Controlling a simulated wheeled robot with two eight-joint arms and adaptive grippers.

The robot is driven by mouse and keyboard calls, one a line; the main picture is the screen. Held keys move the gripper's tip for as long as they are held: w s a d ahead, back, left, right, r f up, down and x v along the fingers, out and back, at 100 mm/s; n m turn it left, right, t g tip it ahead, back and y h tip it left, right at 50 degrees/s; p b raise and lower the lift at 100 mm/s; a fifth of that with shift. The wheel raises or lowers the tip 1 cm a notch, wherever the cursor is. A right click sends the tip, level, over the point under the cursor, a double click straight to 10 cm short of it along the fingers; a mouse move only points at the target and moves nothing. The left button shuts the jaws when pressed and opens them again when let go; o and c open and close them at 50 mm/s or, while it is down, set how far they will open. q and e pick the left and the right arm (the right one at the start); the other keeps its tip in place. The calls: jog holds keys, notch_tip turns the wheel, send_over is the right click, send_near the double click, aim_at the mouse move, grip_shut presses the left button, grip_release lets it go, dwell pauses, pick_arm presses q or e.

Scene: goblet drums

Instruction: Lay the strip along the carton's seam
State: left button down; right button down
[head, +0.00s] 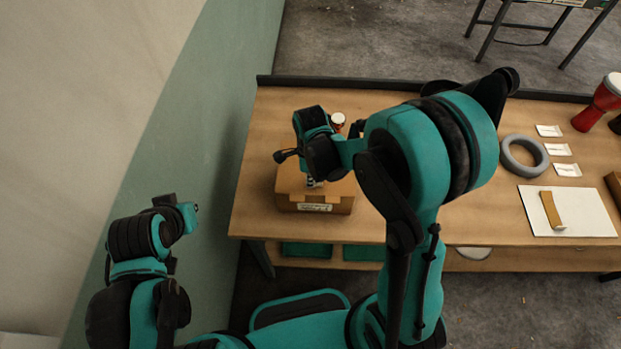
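The brown carton (286,204) stands near the left end of the workbench, with a pale label on its front face. My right gripper (314,182) points down over the carton's top. The wrist hides its fingers and much of the carton's top, so I cannot tell whether it is open or holds anything, or make out the seam. A tan strip (551,209) with a pale lower end lies on a white sheet (591,212) at the bench's right, apart from both arms. My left arm is folded at the lower left, away from the bench; its gripper cannot be made out.
The wooden workbench (383,101) has a dark raised back edge. A small red-and-white item (338,120) is behind the carton. A grey ring (525,154), small white cards (557,149) and a red drum (599,103) are at the right. A wall is close on the left.

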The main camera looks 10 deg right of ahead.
jog(key=shift+f, duration=0.25)
jog(key=c, duration=1.6)
grip_release()
jog(key=shift+c, duration=0.2)
notch_tip(320, 180, up, 12)
jog(key=s+d+f+n+t+b, duration=0.1)
jog(key=s+d+n+t+b, duration=0.2)
jog(key=n, duration=0.7)
jog(key=s+d+f+n+t+b, duration=0.2)
jog(key=s+n, duration=0.5)
jog(key=n, duration=0.4)
jog(key=shift+s+d+t+b, duration=0.2)
jog(key=shift+d+t+b, duration=0.4)
jog(key=shift+t+b, duration=0.6)
